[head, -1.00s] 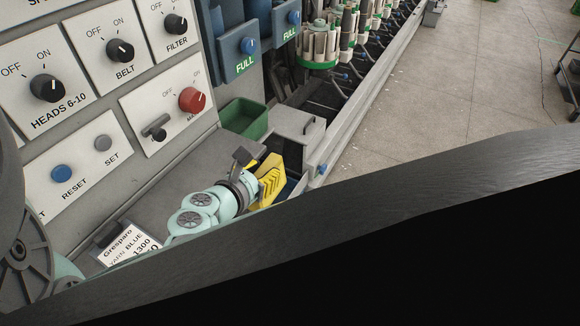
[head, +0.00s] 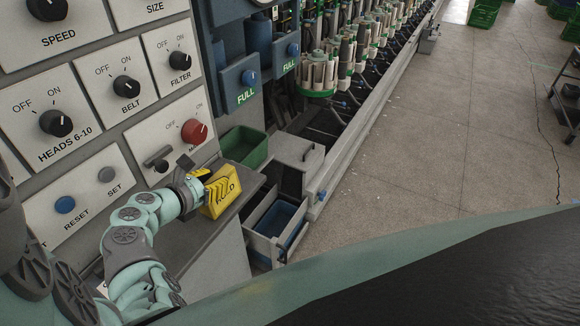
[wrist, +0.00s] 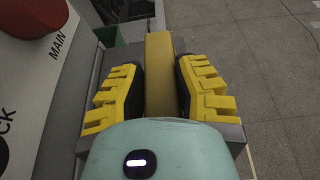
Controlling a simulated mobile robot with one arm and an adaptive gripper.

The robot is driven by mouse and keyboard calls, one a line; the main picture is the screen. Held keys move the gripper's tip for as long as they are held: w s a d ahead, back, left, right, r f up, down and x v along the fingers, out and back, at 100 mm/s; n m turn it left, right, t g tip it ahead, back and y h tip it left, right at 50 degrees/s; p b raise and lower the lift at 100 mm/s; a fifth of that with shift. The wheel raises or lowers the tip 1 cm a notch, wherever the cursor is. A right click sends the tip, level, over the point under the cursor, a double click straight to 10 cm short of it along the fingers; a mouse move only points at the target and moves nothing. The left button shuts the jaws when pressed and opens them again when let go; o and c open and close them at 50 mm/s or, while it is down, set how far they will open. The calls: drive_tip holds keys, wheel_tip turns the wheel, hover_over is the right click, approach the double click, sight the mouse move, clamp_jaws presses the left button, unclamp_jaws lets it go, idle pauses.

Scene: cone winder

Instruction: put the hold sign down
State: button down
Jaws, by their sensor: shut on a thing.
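The yellow hold sign (head: 222,196) with dark lettering is in my gripper (head: 204,186), at the grey ledge below the control panel. In the wrist view the sign (wrist: 159,75) is a yellow slab between the two yellow-padded fingers of my gripper (wrist: 158,92). The sign looks upright, near the right end of the ledge (head: 240,188). I cannot tell whether its bottom edge touches the ledge.
The control panel (head: 150,95) with knobs, including a red one (head: 194,132), rises close behind the gripper. A green bin (head: 243,147) stands behind the ledge. An open drawer with a blue bin (head: 276,222) is below right.

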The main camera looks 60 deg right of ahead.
drive_tip(key=w, duration=0.4)
drive_tip(key=shift+w+a, duration=0.1)
drive_tip(key=shift+a, duration=0.1)
drive_tip(key=shift+s+f, duration=0.25)
drive_tip(key=shift+f, duration=0.05)
drive_tip(key=shift+d+f, duration=0.1)
drive_tip(key=shift+f, duration=0.05)
drive_tip(key=c, duration=0.8)
unclamp_jaws()
drive_tip(key=w+v, duration=0.1)
drive_tip(key=v, duration=1.1)
drive_tip(key=shift+s+b, duration=0.4)
drive_tip(key=shift+s, duration=0.05)
drive_tip(key=shift+r, duration=0.25)
